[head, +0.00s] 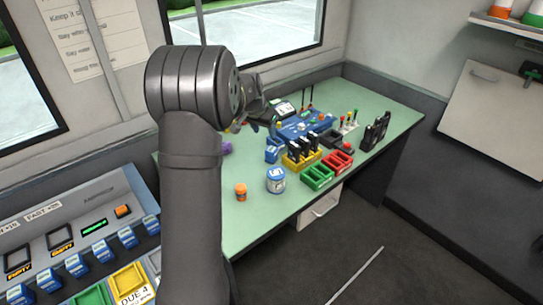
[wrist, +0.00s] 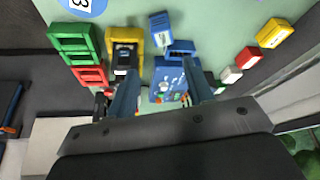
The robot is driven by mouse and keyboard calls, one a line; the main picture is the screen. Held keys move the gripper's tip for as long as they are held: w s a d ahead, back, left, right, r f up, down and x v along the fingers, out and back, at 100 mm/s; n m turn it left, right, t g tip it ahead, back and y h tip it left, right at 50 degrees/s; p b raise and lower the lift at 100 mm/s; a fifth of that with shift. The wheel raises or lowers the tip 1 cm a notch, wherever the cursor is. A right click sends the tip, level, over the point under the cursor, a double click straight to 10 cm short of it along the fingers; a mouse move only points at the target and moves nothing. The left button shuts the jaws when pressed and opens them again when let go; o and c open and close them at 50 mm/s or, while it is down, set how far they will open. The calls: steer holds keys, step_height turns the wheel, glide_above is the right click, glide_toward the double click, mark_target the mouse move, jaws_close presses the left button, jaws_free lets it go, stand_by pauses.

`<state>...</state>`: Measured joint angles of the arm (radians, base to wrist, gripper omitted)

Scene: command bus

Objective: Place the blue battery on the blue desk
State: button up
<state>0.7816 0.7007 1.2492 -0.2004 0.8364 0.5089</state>
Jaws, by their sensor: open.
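A small blue block (head: 271,155), which looks like the blue battery, sits on the table beside the yellow holder. It also shows in the wrist view (wrist: 160,28), next to a blue open holder (wrist: 181,47). A larger blue device (head: 303,127) stands behind them; part of it shows between my fingers in the wrist view (wrist: 166,88). No blue desk is clear; the table top (head: 250,215) is pale green. My gripper (wrist: 160,68) is open and empty above these items, its fingers pointing toward the blue holder. In the head view my arm partly hides the table's left side.
A yellow holder (head: 300,161) with black batteries, a green holder (head: 317,178) and a red holder (head: 340,161) stand close by. The table's front left is clear.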

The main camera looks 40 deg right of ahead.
glide_toward(271, 150)
steer(key=x, duration=0.5)
steer(key=shift+s+f, duration=0.15)
steer(key=shift+f, duration=0.15)
steer(key=shift+w+x, duration=0.2)
steer(key=shift+x, duration=2.9)
steer(key=shift+r, duration=0.1)
steer(key=shift+c, duration=0.2)
